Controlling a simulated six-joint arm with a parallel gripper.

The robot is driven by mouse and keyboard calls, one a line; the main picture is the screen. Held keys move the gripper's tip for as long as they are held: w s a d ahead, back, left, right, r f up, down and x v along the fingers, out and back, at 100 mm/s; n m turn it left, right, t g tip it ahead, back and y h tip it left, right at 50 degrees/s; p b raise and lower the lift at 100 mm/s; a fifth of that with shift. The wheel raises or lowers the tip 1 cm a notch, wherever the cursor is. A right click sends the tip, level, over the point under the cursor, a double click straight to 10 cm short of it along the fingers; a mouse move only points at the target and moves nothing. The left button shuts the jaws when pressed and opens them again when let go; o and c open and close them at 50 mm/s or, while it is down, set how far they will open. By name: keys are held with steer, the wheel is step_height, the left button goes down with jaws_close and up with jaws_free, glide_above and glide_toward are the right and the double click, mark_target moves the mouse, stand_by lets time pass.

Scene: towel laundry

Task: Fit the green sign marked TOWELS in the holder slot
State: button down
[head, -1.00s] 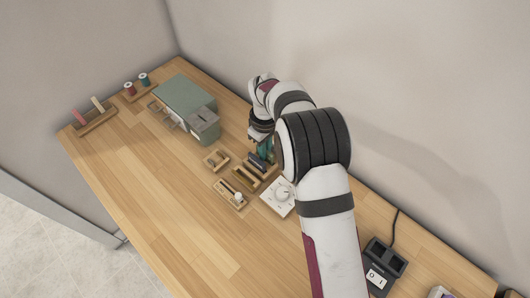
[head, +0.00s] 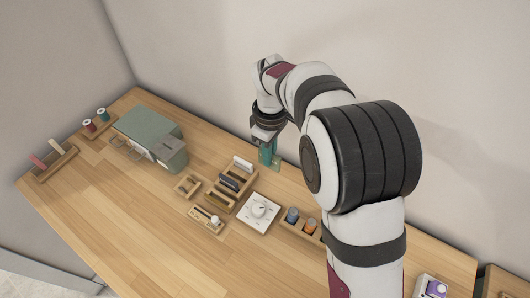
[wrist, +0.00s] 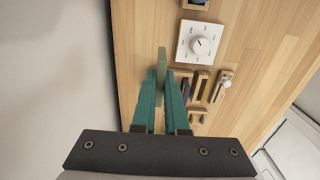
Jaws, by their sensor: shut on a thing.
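My gripper (head: 267,153) is raised above the back of the table, near the wall. In the wrist view its teal fingers (wrist: 160,100) are shut on a thin grey-green piece, the sign (wrist: 161,62), which shows nearly edge-on and sticks out past the fingertips. No lettering on it is visible. In the head view the fingers and arm mostly hide it. A wooden rack (head: 218,199) with several slots stands just in front of and left of the gripper, with dark and white pieces in it. I cannot tell which slot is the sign's holder.
A white dial box (head: 259,212) sits right of the rack. A wooden holder with spools (head: 312,231) is beyond it, partly behind my arm. A grey-green machine (head: 148,133) stands to the left.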

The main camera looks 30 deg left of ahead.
steer(key=shift+s+a+f, duration=1.3)
steer(key=shift+s+a, duration=0.15)
steer(key=shift+s, duration=0.4)
steer(key=shift+s+a+f, duration=1.3)
steer(key=shift+s+a, duration=0.15)
steer(key=shift+s, duration=0.35)
steer(key=shift+s+a+f, duration=1.3)
steer(key=shift+s+a, duration=0.15)
steer(key=shift+s, duration=0.4)
steer(key=shift+f, duration=1.25)
steer(key=shift+c, duration=1.9)
jaws_free()
step_height(320, 180, up, 7)
steer(key=shift+d, duration=0.1)
